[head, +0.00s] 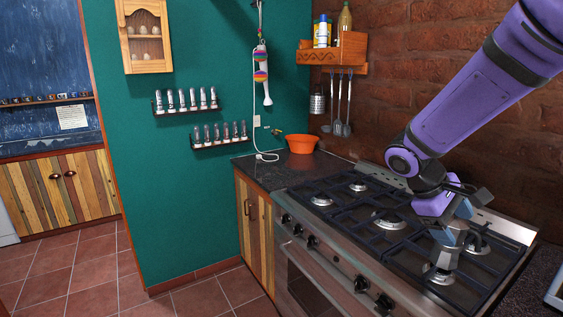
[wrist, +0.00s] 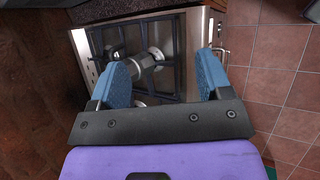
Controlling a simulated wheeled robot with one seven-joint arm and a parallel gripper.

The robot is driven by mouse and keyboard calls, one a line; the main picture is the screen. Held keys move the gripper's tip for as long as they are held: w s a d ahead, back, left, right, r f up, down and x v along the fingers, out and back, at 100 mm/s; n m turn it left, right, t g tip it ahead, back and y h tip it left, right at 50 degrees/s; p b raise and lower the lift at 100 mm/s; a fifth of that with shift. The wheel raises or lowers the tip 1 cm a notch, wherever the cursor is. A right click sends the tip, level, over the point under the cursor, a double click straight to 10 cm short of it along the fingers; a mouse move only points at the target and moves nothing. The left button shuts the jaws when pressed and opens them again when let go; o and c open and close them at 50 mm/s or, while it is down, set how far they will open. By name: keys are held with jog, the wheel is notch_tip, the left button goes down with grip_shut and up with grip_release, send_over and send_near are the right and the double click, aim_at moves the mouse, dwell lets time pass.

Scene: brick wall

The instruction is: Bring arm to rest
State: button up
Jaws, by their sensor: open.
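My purple arm reaches in from the upper right of the head view. My gripper (head: 458,244) points down over the right part of the gas stove (head: 338,262), above the burners. In the wrist view my gripper (wrist: 166,76) has its two blue fingers wide apart. I cannot tell from the head view how far the fingertips are above the grate.
An orange bowl (head: 301,144) stands on the dark counter (head: 270,172) left of the stove. A wooden wall shelf (head: 345,50) with bottles and hanging utensils is behind. The brick wall (head: 400,90) is close behind the arm. Tiled floor (head: 75,270) is clear at left.

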jog(key=s+a+r+m+t+y, duration=0.2)
jog(key=s+r, duration=0.3)
jog(key=s, duration=0.4)
jog(key=s+a+r+m+t+y, duration=0.2)
jog(key=s+r+t+y, duration=0.3)
jog(key=s, duration=0.3)
jog(key=shift+s+a+r+m, duration=0.25)
jog(key=shift+s+r+m, duration=0.1)
jog(key=shift+r+m, duration=0.45)
jog(key=shift+w+f, duration=0.1)
